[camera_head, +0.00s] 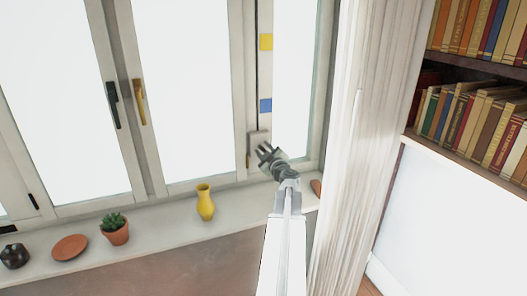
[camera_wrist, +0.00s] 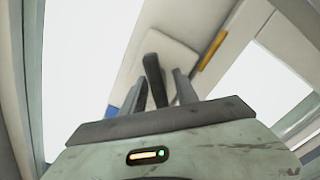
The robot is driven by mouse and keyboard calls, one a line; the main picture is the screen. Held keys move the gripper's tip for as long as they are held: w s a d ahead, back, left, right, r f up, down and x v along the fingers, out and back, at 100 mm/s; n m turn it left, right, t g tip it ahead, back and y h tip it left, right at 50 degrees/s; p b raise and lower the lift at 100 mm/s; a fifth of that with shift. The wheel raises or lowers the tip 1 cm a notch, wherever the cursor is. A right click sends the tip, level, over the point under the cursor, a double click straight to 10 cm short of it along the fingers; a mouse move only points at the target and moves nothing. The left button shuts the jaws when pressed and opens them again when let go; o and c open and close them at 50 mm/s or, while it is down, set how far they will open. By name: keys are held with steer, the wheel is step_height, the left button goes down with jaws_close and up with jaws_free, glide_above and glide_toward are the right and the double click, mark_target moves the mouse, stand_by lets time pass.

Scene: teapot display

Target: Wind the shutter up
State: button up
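A pale winder box (camera_head: 258,137) is fixed to the window frame, below a dark vertical line with a yellow marker (camera_head: 266,41) and a blue marker (camera_head: 265,105). In the wrist view the pale box (camera_wrist: 178,50) fills the upper middle, and a dark lever (camera_wrist: 153,72) stands out from it. My gripper (camera_head: 265,152) is at the lower edge of the box. In the wrist view my gripper (camera_wrist: 162,84) is open, with the lever between its two fingers. A gap shows on the right; contact with the left finger cannot be told. The head view hides the lever.
A yellow vase (camera_head: 205,203), a potted plant (camera_head: 114,229), a terracotta dish (camera_head: 69,248) and a dark pot (camera_head: 14,256) stand on the sill to the left. A pale curtain (camera_head: 355,140) hangs close on the right. Bookshelves (camera_head: 470,60) lie beyond it.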

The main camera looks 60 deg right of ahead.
jaws_close()
